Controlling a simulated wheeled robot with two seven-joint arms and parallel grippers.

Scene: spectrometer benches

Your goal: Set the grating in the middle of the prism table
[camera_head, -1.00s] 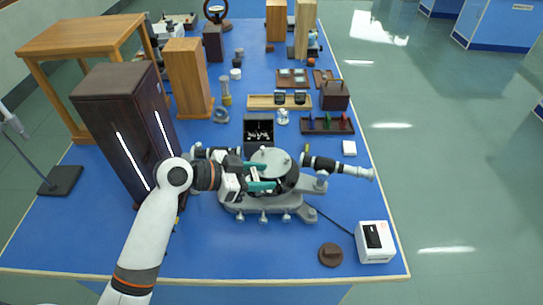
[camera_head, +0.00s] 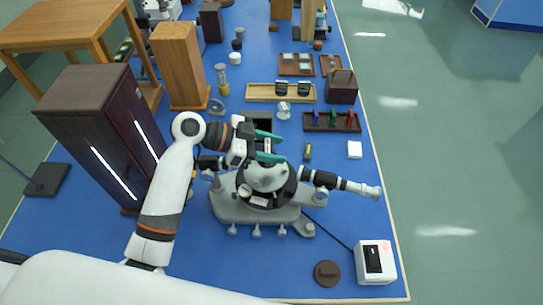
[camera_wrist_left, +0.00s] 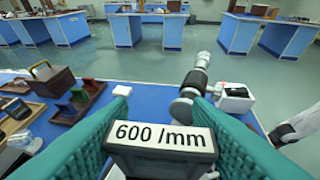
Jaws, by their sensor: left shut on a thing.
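The grating (camera_wrist_left: 160,140) is a small dark-framed block with a white label reading "600 /mm". My left gripper (camera_head: 268,147) has teal fingers shut on it, one at each side. In the head view only a small pale part of the grating (camera_head: 267,146) shows between the fingers. The prism table (camera_head: 265,176) is the round grey top of the spectrometer (camera_head: 228,207). The gripper appears at the far edge of this table in the head view; its height above it is hard to judge. My right gripper is in neither view.
The telescope tube (camera_head: 345,185) sticks out right of the spectrometer. A dark tall cabinet (camera_head: 95,140) stands close on the left. A white box (camera_head: 375,262) and a brown disc (camera_head: 327,273) lie in front. A rack with coloured pieces (camera_head: 331,122) stands behind right.

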